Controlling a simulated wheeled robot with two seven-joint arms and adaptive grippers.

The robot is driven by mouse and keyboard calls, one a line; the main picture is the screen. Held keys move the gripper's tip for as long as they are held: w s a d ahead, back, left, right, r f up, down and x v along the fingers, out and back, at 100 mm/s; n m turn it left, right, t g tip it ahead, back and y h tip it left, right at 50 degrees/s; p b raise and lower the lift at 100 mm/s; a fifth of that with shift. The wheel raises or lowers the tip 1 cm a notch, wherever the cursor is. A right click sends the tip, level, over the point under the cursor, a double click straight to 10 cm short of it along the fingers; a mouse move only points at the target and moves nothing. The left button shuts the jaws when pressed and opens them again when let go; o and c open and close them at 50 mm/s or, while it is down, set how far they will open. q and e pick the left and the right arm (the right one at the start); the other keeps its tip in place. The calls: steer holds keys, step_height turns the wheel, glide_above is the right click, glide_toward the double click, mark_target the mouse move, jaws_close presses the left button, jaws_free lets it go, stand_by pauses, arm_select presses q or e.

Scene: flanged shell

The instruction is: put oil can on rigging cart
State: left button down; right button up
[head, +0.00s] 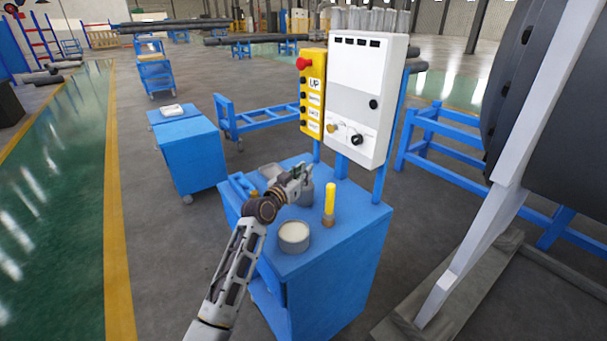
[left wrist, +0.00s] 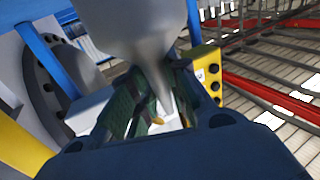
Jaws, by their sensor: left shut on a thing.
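My left gripper (head: 301,176) is above the top of the blue cabinet (head: 342,240) with the control panel. In the left wrist view its dark fingers (left wrist: 155,105) are closed around the narrow tapering part of a grey can (left wrist: 130,30), which I take for the oil can. In the head view a grey body (head: 304,196) shows just behind and below the fingers, partly hidden by them. I cannot tell whether it touches the cabinet top. A blue cart (head: 190,150) stands to the left, with a small white item (head: 172,110) on top. My right gripper is not in view.
A round tin (head: 294,236), a yellow-topped bottle (head: 329,203) and a blue item (head: 241,185) are on the cabinet top. A white control box (head: 365,95) and yellow pendant (head: 312,95) rise behind. Floor separates cabinet and cart. A large dark flanged shell (head: 560,100) stands right.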

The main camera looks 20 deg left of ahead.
arm_select(q)
steer(key=c, duration=1.8)
jaws_free()
steer(key=shift+f, duration=0.1)
steer(key=shift+c, duration=0.2)
steer(key=o, duration=0.5)
steer(key=shift+v, duration=5.95)
steer(key=shift+r, duration=0.2)
